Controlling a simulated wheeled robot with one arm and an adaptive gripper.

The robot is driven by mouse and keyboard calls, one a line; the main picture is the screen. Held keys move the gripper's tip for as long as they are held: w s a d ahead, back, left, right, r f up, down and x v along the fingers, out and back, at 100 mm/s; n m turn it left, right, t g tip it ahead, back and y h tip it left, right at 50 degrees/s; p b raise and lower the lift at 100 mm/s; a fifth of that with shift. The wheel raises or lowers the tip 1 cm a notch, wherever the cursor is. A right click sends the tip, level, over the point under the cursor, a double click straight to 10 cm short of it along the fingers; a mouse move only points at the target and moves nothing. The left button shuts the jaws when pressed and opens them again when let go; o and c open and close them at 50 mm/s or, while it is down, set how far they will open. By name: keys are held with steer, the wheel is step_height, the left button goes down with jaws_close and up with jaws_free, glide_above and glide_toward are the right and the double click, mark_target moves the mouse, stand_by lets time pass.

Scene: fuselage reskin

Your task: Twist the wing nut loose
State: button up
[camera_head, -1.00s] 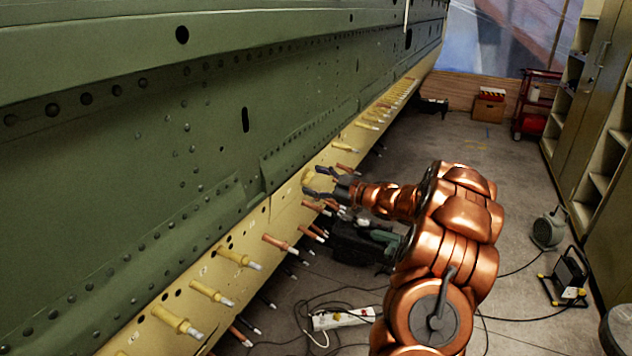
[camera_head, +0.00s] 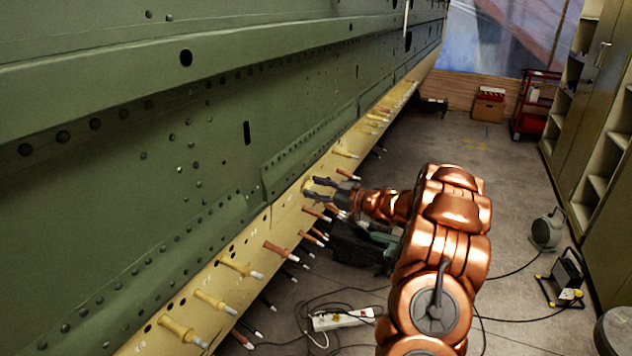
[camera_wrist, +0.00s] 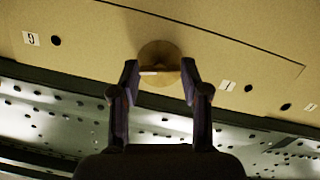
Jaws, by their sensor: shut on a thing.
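My gripper (camera_head: 314,188) reaches from the right to the yellow-tan strip (camera_head: 258,228) along the lower edge of the green fuselage panel. In the wrist view, its two dark fingers (camera_wrist: 160,72) stand on either side of a round brownish-gold piece on the tan surface, which I take to be the wing nut (camera_wrist: 160,52). The gripper is shut on it. In the head view the nut is too small and covered to tell apart.
Several yellow and copper-coloured pins (camera_head: 280,250) stick out of the strip near my arm. Cables and a white power strip (camera_head: 342,319) lie on the floor below. A work lamp (camera_head: 562,280) and cabinets stand at the right.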

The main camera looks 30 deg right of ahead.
steer(key=m+p, duration=0.1)
steer(key=p, duration=0.1)
steer(key=shift+r+m+p, duration=0.2)
steer(key=shift+m+p, duration=0.1)
steer(key=shift+p, duration=0.1)
steer(key=shift+f+m+g+y+p, duration=0.2)
steer(key=shift+m+g+y+p, duration=0.15)
steer(key=shift+m+p, duration=0.35)
steer(key=o, duration=1.1)
steer(key=shift+o, duration=0.2)
steer(key=v, duration=1.2)
steer(key=shift+w, duration=0.1)
